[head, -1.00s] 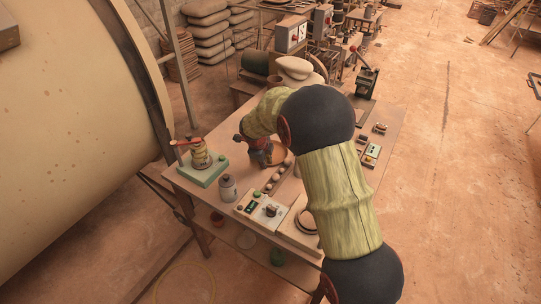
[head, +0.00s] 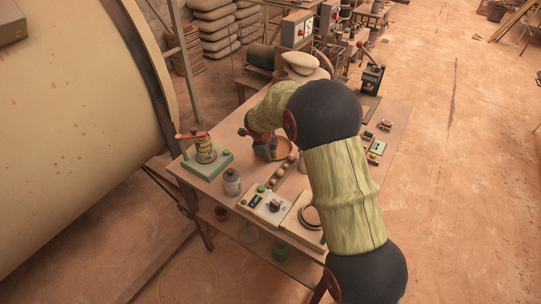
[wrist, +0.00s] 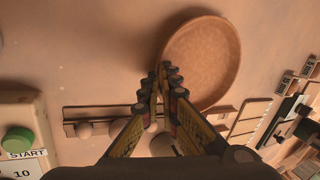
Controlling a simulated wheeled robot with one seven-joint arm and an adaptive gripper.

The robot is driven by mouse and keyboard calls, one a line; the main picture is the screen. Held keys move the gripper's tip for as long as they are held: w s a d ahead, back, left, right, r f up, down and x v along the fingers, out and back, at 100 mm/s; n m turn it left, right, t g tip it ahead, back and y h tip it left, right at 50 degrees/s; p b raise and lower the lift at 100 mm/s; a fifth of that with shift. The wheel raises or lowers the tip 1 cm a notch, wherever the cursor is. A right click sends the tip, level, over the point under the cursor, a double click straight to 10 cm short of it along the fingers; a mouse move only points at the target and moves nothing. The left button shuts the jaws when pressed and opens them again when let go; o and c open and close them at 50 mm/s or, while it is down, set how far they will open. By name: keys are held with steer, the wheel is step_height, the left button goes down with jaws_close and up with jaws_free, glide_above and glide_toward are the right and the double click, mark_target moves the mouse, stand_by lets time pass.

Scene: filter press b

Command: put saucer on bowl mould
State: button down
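The saucer, a round shallow terracotta-orange dish (wrist: 208,55), is at the upper middle of the wrist view. In the head view the saucer (head: 285,148) shows partly beside my gripper (head: 266,153). In the wrist view my gripper (wrist: 165,74) has its fingertips close together at the saucer's near-left rim, and they appear to pinch it. I cannot tell whether the saucer touches the table. A pale, rounded, stacked form (head: 302,66) at the back of the table may be the bowl mould; my arm hides part of that area.
The wooden table (head: 222,188) carries a row of balls on a rack (head: 282,175), a green-based device (head: 207,160), a lidded jar (head: 232,182), a control box (head: 268,205) and a round item on a board (head: 309,217). A lever press (head: 371,75) stands at the back right.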

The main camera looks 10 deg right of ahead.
steer(key=shift+r, duration=0.55)
step_height(320, 180, up, 3)
steer(key=shift+s+f+p, duration=0.1)
steer(key=shift+f+p, duration=0.1)
steer(key=shift+p, duration=0.5)
steer(key=s+a+r+p, duration=0.1)
steer(key=s+a+r, duration=0.1)
steer(key=s+r, duration=0.2)
steer(key=s+a+r+p, duration=0.1)
steer(key=s+a+r, duration=0.1)
steer(key=s+r, duration=0.3)
steer(key=s, duration=0.4)
steer(key=shift+a+p, duration=0.35)
